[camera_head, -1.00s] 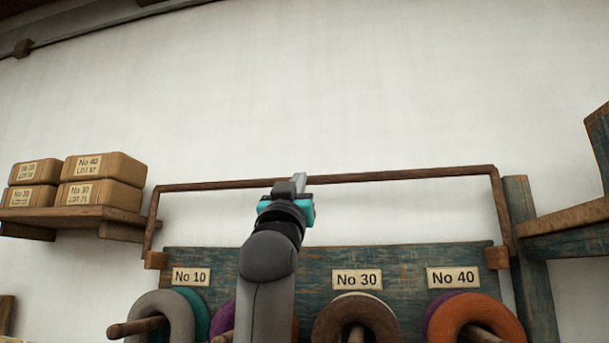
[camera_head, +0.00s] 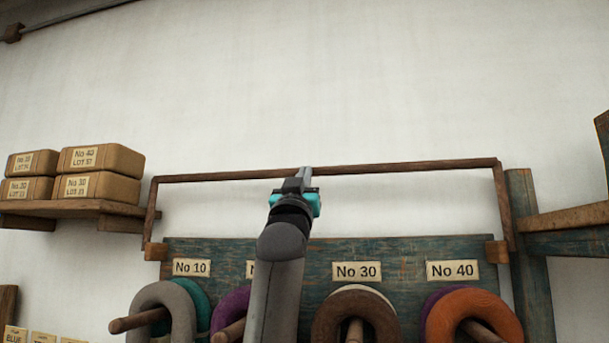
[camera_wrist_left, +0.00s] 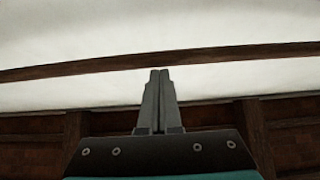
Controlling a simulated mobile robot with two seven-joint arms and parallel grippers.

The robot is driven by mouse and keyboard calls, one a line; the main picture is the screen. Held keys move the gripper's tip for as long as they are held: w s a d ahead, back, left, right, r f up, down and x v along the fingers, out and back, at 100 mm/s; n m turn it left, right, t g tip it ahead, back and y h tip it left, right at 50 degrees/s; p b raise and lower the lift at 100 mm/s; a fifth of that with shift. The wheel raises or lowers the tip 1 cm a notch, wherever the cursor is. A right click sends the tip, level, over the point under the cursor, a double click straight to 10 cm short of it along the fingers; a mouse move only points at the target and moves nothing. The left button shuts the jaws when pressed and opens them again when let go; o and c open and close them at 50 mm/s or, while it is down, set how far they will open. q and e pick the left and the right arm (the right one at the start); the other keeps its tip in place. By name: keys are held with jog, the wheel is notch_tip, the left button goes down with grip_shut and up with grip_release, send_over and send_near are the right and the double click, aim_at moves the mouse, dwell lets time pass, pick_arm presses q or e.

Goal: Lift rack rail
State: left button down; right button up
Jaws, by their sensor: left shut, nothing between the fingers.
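The rack rail (camera_head: 400,167) is a thin dark brown wooden bar above the blue-green rack board (camera_head: 400,255). Its two end arms run down to small wooden blocks at the board's ends. My left gripper (camera_head: 305,172) is shut and empty, its fingertips at the middle of the rail in the head view. In the left wrist view the closed fingers (camera_wrist_left: 160,75) point up, with their tips just at the rail's (camera_wrist_left: 240,53) lower edge. I cannot tell whether they touch it. My right gripper is not in view.
Yarn rings, such as an orange one (camera_head: 475,318) and a grey one (camera_head: 165,305), hang on pegs below number labels. A shelf (camera_head: 70,208) with tan boxes stands at left. A wooden frame (camera_head: 565,218) stands at right. The wall above the rail is bare.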

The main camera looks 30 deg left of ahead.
pick_arm(q)
jog(key=w+p, duration=0.2)
jog(key=p, duration=0.1)
jog(key=shift+w+a+r+g, duration=0.1)
jog(key=shift+a+r+g, duration=0.1)
jog(key=shift+a+g, duration=0.15)
